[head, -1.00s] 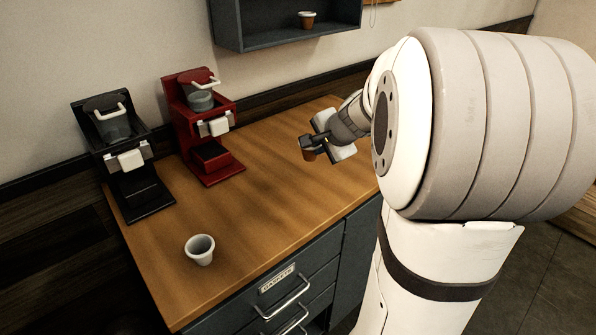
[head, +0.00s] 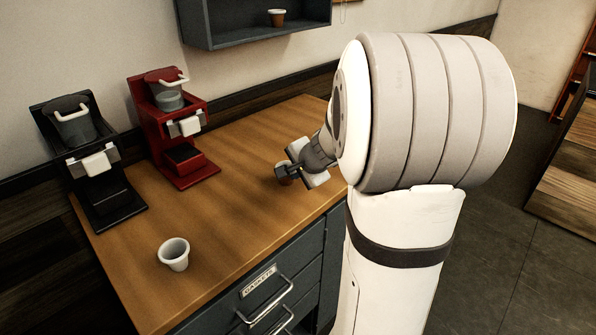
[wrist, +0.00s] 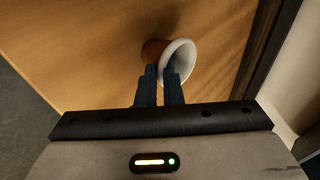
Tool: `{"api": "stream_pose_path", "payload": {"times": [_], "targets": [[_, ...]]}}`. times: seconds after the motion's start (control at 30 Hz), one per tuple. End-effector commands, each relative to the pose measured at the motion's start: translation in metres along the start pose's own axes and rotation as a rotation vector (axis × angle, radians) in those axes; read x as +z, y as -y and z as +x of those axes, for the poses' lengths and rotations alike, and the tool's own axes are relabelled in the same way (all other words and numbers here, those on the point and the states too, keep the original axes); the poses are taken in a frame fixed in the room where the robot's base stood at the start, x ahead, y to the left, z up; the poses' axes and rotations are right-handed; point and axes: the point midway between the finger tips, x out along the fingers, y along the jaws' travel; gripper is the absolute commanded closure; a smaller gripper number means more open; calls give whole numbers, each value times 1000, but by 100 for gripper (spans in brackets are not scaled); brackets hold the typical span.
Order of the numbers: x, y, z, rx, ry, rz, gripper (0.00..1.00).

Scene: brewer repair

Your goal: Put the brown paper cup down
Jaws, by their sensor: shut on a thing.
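The brown paper cup (wrist: 154,49) is brown outside and white inside. I cannot tell whether the cup touches the counter.
A white cup (head: 174,254) stands on the counter's front left. A black brewer (head: 95,165) and a red brewer (head: 175,130) stand behind it. Another brown cup (head: 277,17) sits in the wall shelf (head: 225,35). The counter around my gripper is clear.

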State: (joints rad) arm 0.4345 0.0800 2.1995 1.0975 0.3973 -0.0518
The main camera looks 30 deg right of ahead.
Motion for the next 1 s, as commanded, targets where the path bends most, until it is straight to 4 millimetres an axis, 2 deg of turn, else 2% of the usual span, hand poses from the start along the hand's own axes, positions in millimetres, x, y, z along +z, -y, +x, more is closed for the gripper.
{"api": "stream_pose_path", "payload": {"times": [0.03, 0.3, 0.63, 0.77, 1.0], "targets": [[0, -1, 1, 0, 0, 0, 92], [0, 0, 1, 0, 1, -1, 72], [0, 3, -5, -1, 1, -1, 72], [0, 4, -27, -3, -1, -1, 72], [-1, 4, -80, -3, -3, -1, 72]]}}
